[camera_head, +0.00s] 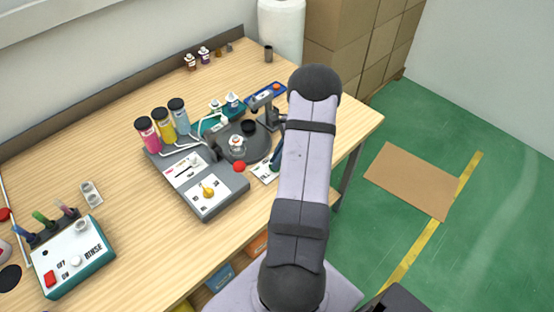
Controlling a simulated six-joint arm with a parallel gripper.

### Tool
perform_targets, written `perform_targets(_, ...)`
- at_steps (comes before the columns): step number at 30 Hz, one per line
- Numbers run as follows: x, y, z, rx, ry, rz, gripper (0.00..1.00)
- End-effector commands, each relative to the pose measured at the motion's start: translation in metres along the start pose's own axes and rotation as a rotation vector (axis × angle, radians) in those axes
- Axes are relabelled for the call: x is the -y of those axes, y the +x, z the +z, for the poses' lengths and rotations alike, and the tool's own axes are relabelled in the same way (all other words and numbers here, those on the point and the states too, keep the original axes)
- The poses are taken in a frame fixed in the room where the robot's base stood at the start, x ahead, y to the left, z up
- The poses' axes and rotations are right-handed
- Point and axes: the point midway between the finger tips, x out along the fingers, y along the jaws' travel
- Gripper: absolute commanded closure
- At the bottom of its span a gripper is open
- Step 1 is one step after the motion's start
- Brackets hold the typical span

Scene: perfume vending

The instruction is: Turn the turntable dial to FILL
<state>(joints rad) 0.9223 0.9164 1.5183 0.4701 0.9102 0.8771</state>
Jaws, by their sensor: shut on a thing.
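The grey filling machine (222,187) stands on the wooden table. A yellow dial (207,191) sits on a white panel at its front, with small labels around it too small to read. Its pointer direction is hard to make out. Behind the panel is a round grey turntable (263,149) carrying a small clear bottle (237,145). My arm crosses the right of the picture in front of the machine's right side. Nothing visible touches the dial.
Pink, yellow and blue cylinders (164,128) stand at the machine's back left. A red ball knob (239,166) is beside the panel. A grey press stand (267,107) is behind the turntable. A rinse box (76,255) is at the front left. The table between is clear.

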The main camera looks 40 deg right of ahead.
Motion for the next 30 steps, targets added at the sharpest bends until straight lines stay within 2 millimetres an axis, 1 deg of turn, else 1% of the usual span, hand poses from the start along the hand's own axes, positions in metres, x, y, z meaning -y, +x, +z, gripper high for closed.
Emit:
perform_targets(18, 0.0045, 0.0004, 0.0001, -0.002, -0.411, 0.168, 1.00)
perform_targets(24, 0.0051, -0.0001, 0.0005, -0.003, -0.492, 0.201, 1.00)
perform_targets(30, 0.0051, -0.0006, 0.0009, -0.002, -0.526, 0.215, 1.00)
